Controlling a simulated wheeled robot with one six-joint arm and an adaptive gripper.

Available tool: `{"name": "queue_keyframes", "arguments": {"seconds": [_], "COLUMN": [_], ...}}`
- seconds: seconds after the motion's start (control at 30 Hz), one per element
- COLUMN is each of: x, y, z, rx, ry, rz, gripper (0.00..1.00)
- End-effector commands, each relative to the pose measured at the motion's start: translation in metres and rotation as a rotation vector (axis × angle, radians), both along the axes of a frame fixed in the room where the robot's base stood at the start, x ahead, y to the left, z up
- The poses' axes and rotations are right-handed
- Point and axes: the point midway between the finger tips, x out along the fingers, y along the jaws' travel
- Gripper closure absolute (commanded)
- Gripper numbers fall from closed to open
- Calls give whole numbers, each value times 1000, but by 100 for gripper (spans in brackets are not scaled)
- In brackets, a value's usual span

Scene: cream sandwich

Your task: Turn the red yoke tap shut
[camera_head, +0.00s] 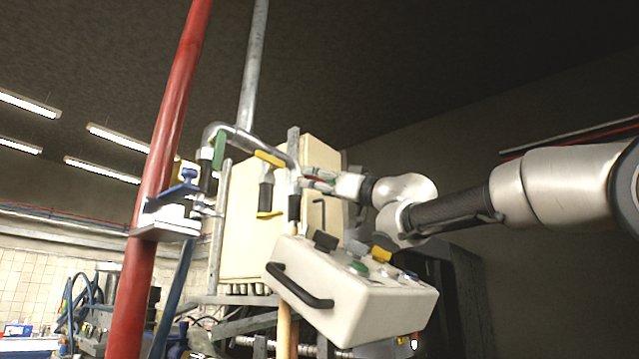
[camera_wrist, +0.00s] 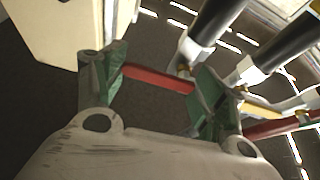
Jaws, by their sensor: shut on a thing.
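The red yoke tap shows as a flat red bar (camera_wrist: 157,78) in the wrist view, spanning the gap between my gripper's two green-lined fingers. My gripper (camera_head: 317,181) is shut on this red bar, with one finger at each end of it. In the head view my gripper reaches in from the right to the pipework beside the cream cabinet. There the tap is mostly hidden by the fingers, so its turn angle cannot be read.
A yellow-handled tap (camera_head: 268,159), a green handle (camera_head: 219,151) and a blue tap (camera_head: 178,190) sit left of my gripper. A cream control box (camera_head: 345,305) hangs close below my arm. The cream cabinet (camera_head: 240,235) stands behind the pipes; a thick red pipe (camera_head: 165,150) rises left.

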Motion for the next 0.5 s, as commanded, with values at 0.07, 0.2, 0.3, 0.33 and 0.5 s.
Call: {"name": "queue_keyframes", "arguments": {"seconds": [0.07,0.2,0.3,0.33,0.5], "x": [0,0,0,0,0], "y": [0,0,0,0,-1], "z": [1,1,1,1,0], "rx": [0,0,1,1,1], "ry": [-2,-2,-1,-1,-1], "rz": [-2,-2,-1,-1,-1], "gripper": [22,6,6,6,6]}}
